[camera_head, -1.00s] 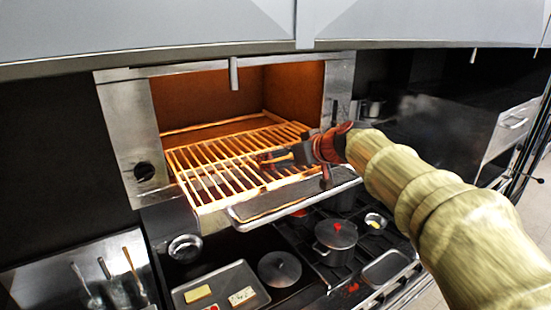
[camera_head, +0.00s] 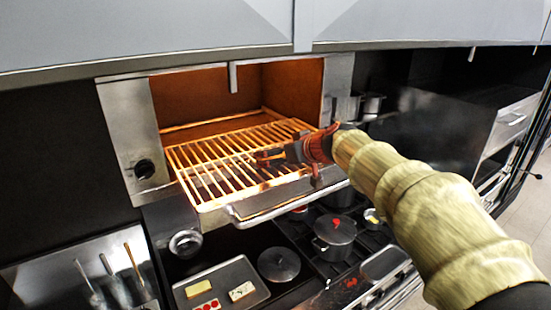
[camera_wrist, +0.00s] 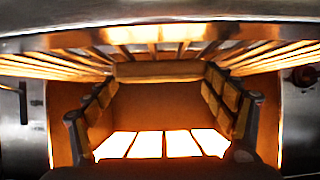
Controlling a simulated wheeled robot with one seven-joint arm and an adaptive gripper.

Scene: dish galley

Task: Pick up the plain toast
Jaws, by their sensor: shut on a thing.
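My gripper (camera_head: 264,157) reaches in from the right over the front of the glowing grill rack (camera_head: 205,178). In the wrist view its two fingers (camera_wrist: 160,78) stand left and right. They are shut on a flat brown slice, which I take to be the plain toast (camera_wrist: 160,71), seen edge-on between the fingertips. In the head view the slice is too small and too covered by the fingers to make out clearly. In the wrist view the rack bars appear close to it, so I cannot tell whether it touches them.
A metal ledge (camera_head: 290,203) juts out at the front. Below are a tray (camera_head: 254,273) with several topped slices, a round lid (camera_head: 279,264) and a red-marked pot (camera_head: 335,232) on the hob.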

